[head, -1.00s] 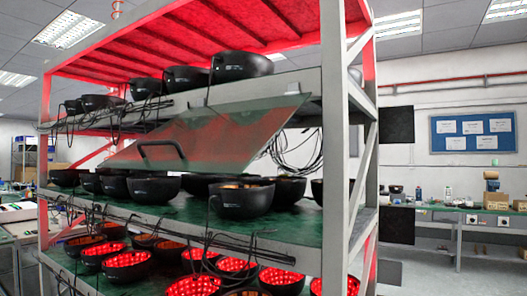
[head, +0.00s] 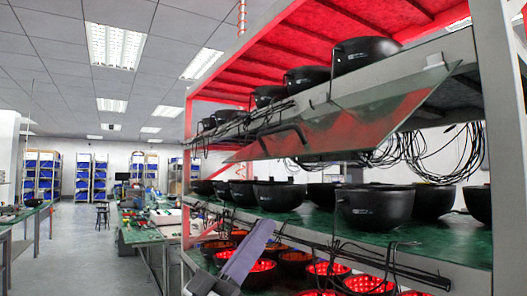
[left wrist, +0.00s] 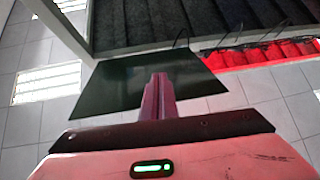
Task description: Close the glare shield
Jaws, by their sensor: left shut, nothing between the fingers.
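The glare shield (head: 350,122) is a tinted see-through panel on the rack's middle opening. It stands raised, tilted outward, with its lower edge toward the aisle. Its dark handle (head: 278,141) is near the lower left edge. My left gripper (head: 266,226) is in the lower middle of the head view, below the shield and in front of the rack, apart from the handle. Its fingers are together and empty. In the left wrist view the fingers (left wrist: 158,88) point up over a dark panel (left wrist: 105,95), which looks like the shield. My right gripper is not in view.
Black bowl-shaped units (head: 375,207) line the green middle shelf (head: 445,240) behind the opening. Red-lit units (head: 375,284) sit on the shelf below, with loose cables (head: 335,245) hanging at the front. A workbench (head: 142,235) stands left; the aisle floor (head: 80,250) is clear.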

